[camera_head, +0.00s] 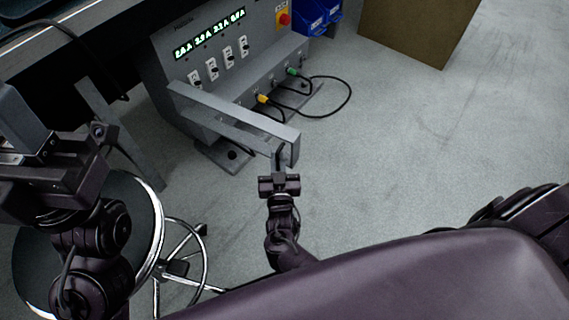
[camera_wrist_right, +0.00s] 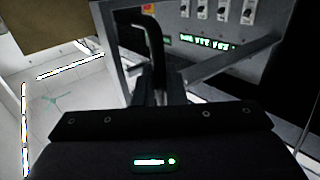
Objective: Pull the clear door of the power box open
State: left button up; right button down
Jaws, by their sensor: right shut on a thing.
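The grey power box (camera_head: 212,60) stands at the upper middle of the head view, with lit green readouts, a row of switches and a red button. Its clear door (camera_head: 235,117) has a grey frame and stands swung out from the box front, its free end towards me. The frame also shows in the right wrist view (camera_wrist_right: 228,62). My right gripper (camera_head: 279,168) is shut on the black door handle (camera_wrist_right: 148,38) at the free end. My left gripper (camera_head: 50,170) is at the left, away from the box; its fingers are not clear.
A round stool (camera_head: 150,225) stands at the lower left below my left arm. Black cables (camera_head: 345,105) with yellow and green plugs hang from the box. Blue bins (camera_head: 312,15) and a brown box (camera_head: 415,30) are behind. The floor on the right is clear.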

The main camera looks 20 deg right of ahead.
jog(key=shift+a, duration=0.15)
jog(key=c, duration=1.6)
grip_release()
jog(key=shift+c, duration=0.2)
jog(key=shift+s, duration=0.1)
